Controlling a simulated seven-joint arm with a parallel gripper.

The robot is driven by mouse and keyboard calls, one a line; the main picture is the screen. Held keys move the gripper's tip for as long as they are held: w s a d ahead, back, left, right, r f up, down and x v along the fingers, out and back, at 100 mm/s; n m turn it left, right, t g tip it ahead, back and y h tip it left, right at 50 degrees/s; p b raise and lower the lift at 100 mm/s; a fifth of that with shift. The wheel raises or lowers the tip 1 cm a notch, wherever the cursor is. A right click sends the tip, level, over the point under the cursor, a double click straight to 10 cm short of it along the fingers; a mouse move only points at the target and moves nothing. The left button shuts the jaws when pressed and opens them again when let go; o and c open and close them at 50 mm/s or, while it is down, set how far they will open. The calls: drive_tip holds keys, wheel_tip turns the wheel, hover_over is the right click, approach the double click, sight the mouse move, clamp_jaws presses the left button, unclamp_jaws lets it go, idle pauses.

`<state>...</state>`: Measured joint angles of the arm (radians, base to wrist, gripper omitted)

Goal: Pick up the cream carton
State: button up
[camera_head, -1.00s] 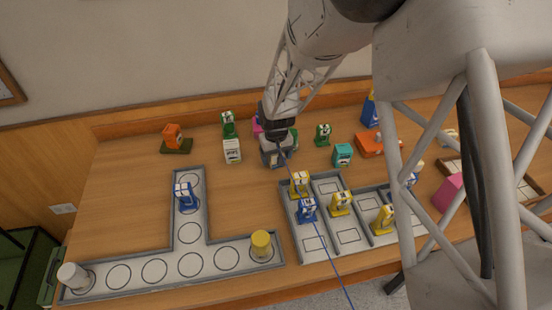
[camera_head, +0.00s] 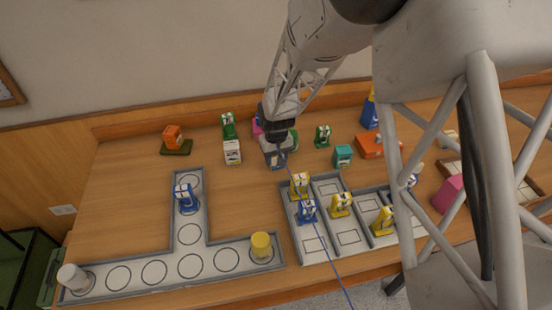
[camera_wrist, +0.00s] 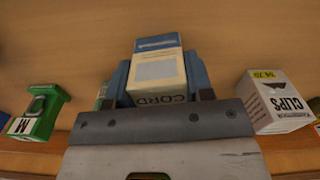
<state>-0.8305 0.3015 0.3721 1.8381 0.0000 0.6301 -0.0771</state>
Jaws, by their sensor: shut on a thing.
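My gripper (camera_wrist: 157,82) is shut on a cream carton (camera_wrist: 159,68) marked CORD, with a blue band at its far end. The fingers lie on its two sides in the wrist view. In the head view my gripper (camera_head: 274,152) is at the back middle of the table, and only a small part of the carton shows below it. I cannot tell whether the carton touches the table. A whitish carton marked CLIPS (camera_wrist: 278,103) stands apart to the right in the wrist view; it also shows left of my gripper in the head view (camera_head: 232,152).
Green items (camera_head: 322,135) and a teal box (camera_head: 342,155) stand right of my gripper. A grey divided tray (camera_head: 348,237) with blue and yellow items lies in front. A T-shaped grey tray (camera_head: 190,235) is at the left. Bare table lies between them.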

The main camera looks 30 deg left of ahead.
drive_tip(key=shift+r, duration=0.15)
drive_tip(key=shift+r, duration=4.9)
drive_tip(key=shift+w+d, duration=0.1)
drive_tip(key=shift+d, duration=0.05)
drive_tip(key=w+d+r, duration=0.2)
drive_tip(key=d, duration=0.8)
drive_tip(key=w+d+r, duration=0.2)
drive_tip(key=d, duration=0.8)
drive_tip(key=w+d+r, duration=0.1)
drive_tip(key=w+d, duration=0.1)
drive_tip(key=d, duration=0.8)
drive_tip(key=s+d+r, duration=0.1)
drive_tip(key=s+d, duration=0.3)
drive_tip(key=d, duration=0.8)
drive_tip(key=s+d+r+m, duration=0.1)
drive_tip(key=s+d, duration=0.3)
drive_tip(key=d, duration=0.8)
drive_tip(key=shift+w+r, duration=0.1)
drive_tip(key=w, duration=0.5)
drive_tip(key=w+f, duration=0.1)
drive_tip(key=w, duration=0.9)
drive_tip(key=shift+w+a+f, duration=0.25)
drive_tip(key=shift+w, duration=0.15)
